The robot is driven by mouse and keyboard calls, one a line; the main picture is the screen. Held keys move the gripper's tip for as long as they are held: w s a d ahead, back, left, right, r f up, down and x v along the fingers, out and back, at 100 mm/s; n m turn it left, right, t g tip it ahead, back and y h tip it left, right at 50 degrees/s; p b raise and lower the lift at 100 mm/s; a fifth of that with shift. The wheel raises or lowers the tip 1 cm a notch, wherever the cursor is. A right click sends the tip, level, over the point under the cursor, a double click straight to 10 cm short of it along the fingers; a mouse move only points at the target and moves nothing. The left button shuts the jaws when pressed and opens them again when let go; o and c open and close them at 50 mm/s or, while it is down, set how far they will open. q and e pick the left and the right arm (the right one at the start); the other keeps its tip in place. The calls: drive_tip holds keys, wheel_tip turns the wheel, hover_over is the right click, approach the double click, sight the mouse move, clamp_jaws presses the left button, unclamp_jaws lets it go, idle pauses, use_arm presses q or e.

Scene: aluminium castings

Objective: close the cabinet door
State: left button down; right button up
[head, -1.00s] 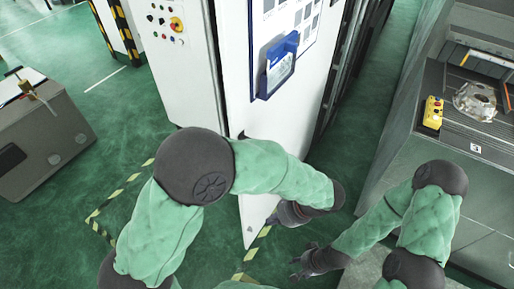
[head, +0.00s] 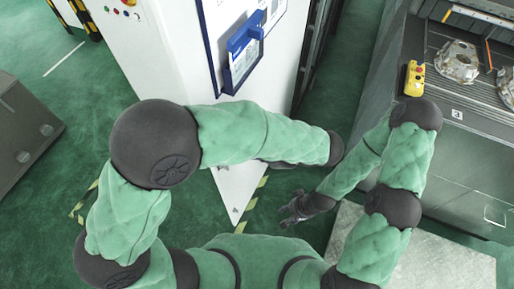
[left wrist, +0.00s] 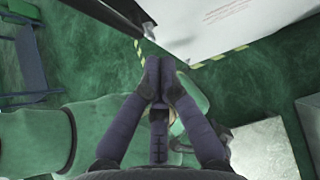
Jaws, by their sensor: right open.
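The cabinet door (head: 275,75) is a tall white panel, standing open, with a blue document holder on its face. Its lower corner points toward me in the head view. In the left wrist view the white door (left wrist: 225,25) fills the upper right. My left forearm crosses in front of the door in the head view and hides most of the left gripper. In the left wrist view my left gripper (left wrist: 163,78) has its fingertips together with nothing between them, below the door's lower edge. My right gripper (head: 288,212) is open and empty, right of the door's lower corner.
A grey workbench (head: 470,150) with a yellow button box (head: 414,78) and metal castings (head: 457,62) stands at the right. A grey box (head: 22,135) stands at the left. Green floor with yellow-black tape lies around the door; a pale plate (head: 440,250) lies at lower right.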

use_arm(q)
drive_tip(key=w+a+f, duration=0.3)
drive_tip(key=a+f, duration=0.1)
drive_tip(key=a, duration=0.4)
drive_tip(key=shift+w+f, duration=0.25)
drive_tip(key=shift+f, duration=0.1)
drive_tip(key=shift+a, duration=0.1)
